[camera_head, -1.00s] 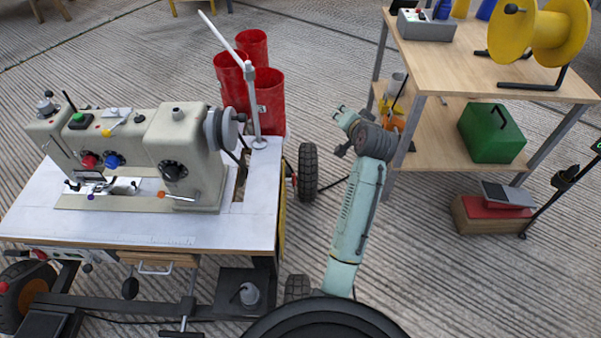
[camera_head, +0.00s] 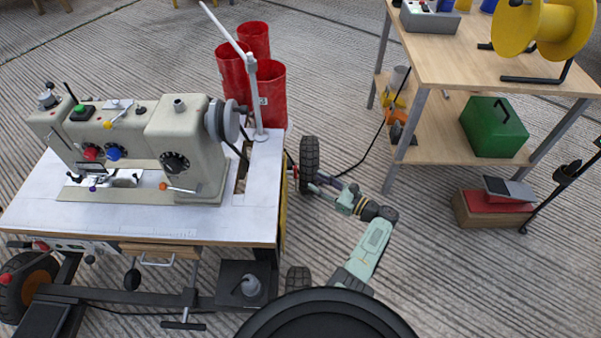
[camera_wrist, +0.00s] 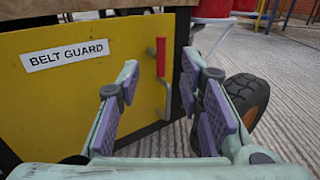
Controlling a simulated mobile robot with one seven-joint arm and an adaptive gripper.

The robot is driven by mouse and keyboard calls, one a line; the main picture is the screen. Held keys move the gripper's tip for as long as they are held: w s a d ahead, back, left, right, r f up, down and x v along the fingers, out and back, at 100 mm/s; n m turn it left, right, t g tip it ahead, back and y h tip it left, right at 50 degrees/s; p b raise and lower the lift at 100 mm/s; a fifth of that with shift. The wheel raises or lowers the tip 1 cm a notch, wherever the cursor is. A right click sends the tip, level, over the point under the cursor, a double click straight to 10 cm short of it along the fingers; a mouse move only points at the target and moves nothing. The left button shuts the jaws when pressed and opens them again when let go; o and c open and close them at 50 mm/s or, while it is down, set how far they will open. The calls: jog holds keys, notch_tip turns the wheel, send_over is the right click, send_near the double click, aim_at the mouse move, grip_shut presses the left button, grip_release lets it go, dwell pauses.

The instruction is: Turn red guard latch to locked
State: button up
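The red guard latch (camera_wrist: 161,57) shows in the wrist view near the right edge of the yellow belt guard panel (camera_wrist: 85,95). The latch stands upright, with a grey metal bar (camera_wrist: 167,101) below it. My gripper (camera_wrist: 161,70) is open and empty, its fingers spread to either side of the latch in the picture and apart from it. In the head view my gripper (camera_head: 314,180) is low beside the right end of the sewing table, near a black wheel.
The sewing machine (camera_head: 150,145) stands on the white table (camera_head: 130,222). A wheel (camera_wrist: 247,98) is close to my right finger in the wrist view. Red bins (camera_head: 270,95) stand behind the table. A wooden shelf unit (camera_head: 450,140) is to the right, with open floor between.

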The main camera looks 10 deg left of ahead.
aim_at(296, 171)
jog(key=x, duration=0.8)
jog(key=shift+c, duration=0.3)
grip_shut()
